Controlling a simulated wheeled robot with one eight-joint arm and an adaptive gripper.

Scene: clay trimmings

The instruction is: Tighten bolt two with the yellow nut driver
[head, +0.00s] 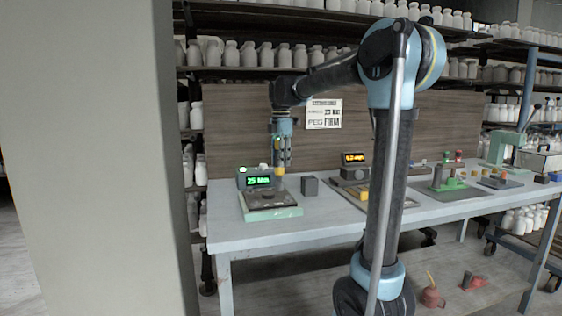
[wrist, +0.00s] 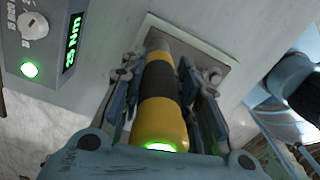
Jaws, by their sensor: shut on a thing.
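The yellow nut driver (wrist: 160,118) has a black band and a lit green ring at its near end. My gripper (wrist: 167,75) is shut around it, one finger on each side. In the head view my gripper (head: 281,160) points down, and the driver (head: 279,183) hangs below it, roughly upright, over the dark top of a pale green fixture (head: 285,213).
A grey control box (wrist: 48,40) with a knob, green lamp and green "25 Nm" display stands beside the fixture; it also shows in the head view (head: 241,180). A dark grey block (head: 310,186) is close on the right. More fixtures fill the bench's right; its front left (head: 240,232) is clear.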

